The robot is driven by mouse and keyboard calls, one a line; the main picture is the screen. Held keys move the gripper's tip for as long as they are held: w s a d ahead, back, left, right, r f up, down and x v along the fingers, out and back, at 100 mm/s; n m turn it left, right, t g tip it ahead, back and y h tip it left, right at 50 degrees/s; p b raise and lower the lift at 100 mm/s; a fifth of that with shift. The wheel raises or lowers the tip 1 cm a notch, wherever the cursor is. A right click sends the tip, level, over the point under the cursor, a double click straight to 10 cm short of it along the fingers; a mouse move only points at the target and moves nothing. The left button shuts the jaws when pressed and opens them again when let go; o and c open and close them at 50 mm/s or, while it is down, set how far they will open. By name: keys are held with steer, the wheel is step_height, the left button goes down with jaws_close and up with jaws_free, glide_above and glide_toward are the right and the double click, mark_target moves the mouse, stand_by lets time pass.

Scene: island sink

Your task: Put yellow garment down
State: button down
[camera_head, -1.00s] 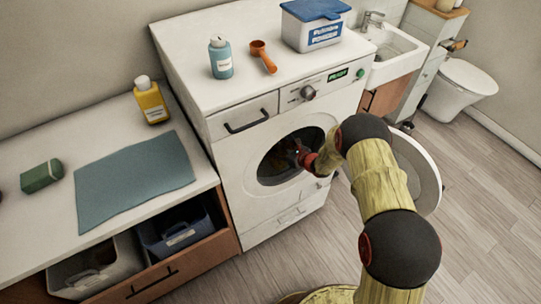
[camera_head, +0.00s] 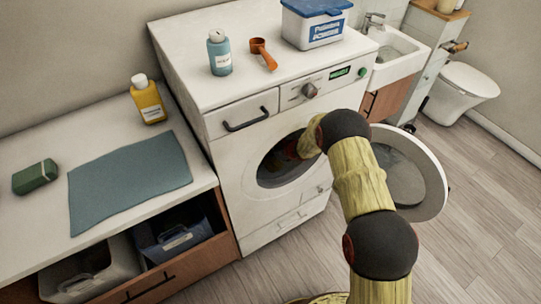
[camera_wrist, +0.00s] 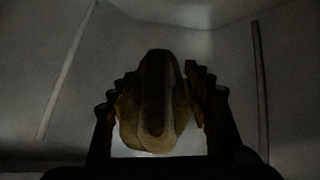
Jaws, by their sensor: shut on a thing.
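The yellow garment (camera_wrist: 153,105) is in the dark wrist view, a folded yellow-brown bundle between the two fingers of my gripper (camera_wrist: 160,100). My gripper is shut on it. Pale inner walls surround both in that view. In the head view my arm reaches into the round opening of the white washing machine (camera_head: 262,143), and the gripper and garment are hidden or too dark there to tell apart. The machine's round door (camera_head: 407,180) stands open to the right. Whether the garment touches the drum floor cannot be told.
A blue bottle (camera_head: 219,55), an orange scoop (camera_head: 264,55) and a blue-lidded box (camera_head: 315,26) stand on top of the machine. The left counter holds a yellow bottle (camera_head: 149,101), a blue cloth (camera_head: 130,180) and a green block (camera_head: 36,177). The floor at right is clear.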

step_height(320, 180, down, 3)
steer(key=shift+r+b, duration=0.1)
steer(key=shift+b, duration=0.5)
steer(key=c, duration=0.8)
jaws_free()
steer(key=shift+r, duration=0.1)
steer(key=p+v, duration=0.3)
steer(key=v, duration=0.9)
